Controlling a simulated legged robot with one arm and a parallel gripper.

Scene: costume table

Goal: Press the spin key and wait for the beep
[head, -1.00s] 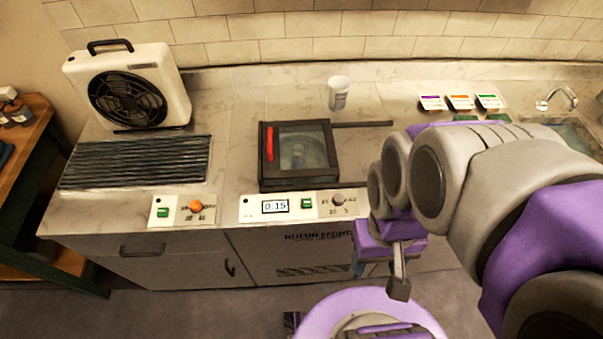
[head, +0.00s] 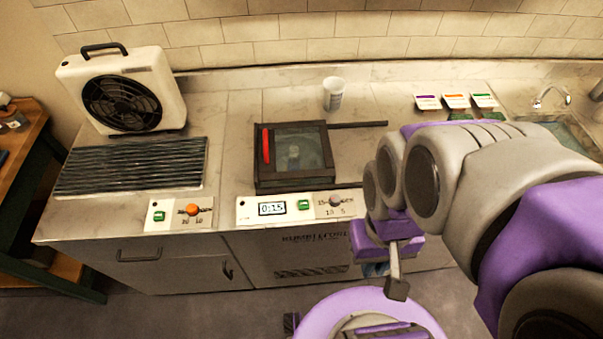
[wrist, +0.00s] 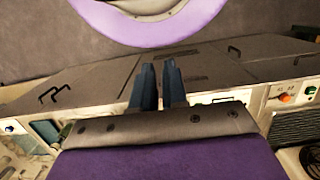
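I cannot read which key is the spin key. My gripper (head: 375,269) is mostly hidden behind my arm in the head view, right of the display panel. In the wrist view my gripper (wrist: 159,65) points down past the cabinet front, its two blue fingers slightly apart with nothing between them.
A dark-framed box with a clear lid (head: 294,157) and red handle stands behind the display panel. A white cup (head: 333,94), a fan (head: 123,92), a ribbed rack (head: 132,166) and a sink (head: 575,137) are on the counter. Cabinet handles (head: 139,255) stick out below.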

